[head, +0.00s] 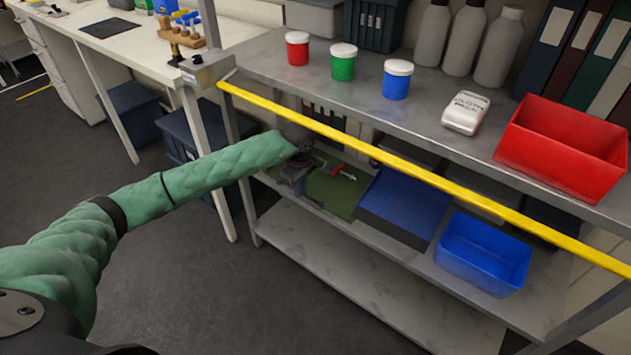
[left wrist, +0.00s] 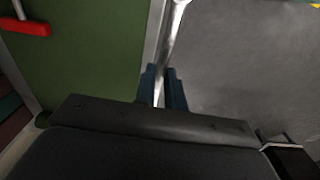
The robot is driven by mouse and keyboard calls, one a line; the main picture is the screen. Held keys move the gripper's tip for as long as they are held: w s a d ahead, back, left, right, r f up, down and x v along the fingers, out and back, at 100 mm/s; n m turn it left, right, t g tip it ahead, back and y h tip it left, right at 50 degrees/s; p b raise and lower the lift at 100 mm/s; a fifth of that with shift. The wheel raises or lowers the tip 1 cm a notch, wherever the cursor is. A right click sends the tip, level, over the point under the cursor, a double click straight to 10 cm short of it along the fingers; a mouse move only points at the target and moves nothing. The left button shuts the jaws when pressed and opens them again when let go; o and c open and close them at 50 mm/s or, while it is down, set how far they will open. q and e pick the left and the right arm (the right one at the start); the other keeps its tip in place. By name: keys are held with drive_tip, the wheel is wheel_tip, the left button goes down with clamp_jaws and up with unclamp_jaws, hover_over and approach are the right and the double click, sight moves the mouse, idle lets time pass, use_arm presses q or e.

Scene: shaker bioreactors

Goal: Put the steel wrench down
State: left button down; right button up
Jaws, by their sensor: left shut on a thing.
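My left gripper (left wrist: 163,88) is shut on the steel wrench (left wrist: 172,38) in the left wrist view. The wrench's bright shank runs up and away from between the blue fingertips, and its far end is cut off by the frame's top. It appears over the pale shelf edge, between the green mat (left wrist: 85,50) and the grey floor. I cannot tell whether it touches the shelf. In the head view the left gripper (head: 296,178) is at the middle shelf, at the left part of the green mat (head: 330,192); the wrench cannot be made out there. My right gripper is not in view.
A red-handled tool (head: 343,172) lies on the mat. A dark blue bin or panel (head: 405,203) and a blue bin (head: 484,255) stand to its right. A yellow rail (head: 400,165) runs along the upper shelf's front, above my gripper. The lower shelf (head: 345,270) is clear.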

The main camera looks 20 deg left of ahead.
use_arm(q)
hover_over(315, 189)
drive_tip(key=shift+s, duration=0.15)
drive_tip(key=shift+d+f, duration=0.1)
drive_tip(key=shift+f, duration=0.25)
wheel_tip(315, 189, down, 3)
drive_tip(key=shift+r+p, duration=0.1)
drive_tip(key=shift+p, duration=0.3)
drive_tip(key=shift+f, duration=0.2)
drive_tip(key=c, duration=1.5)
unclamp_jaws()
drive_tip(key=shift+r, duration=0.1)
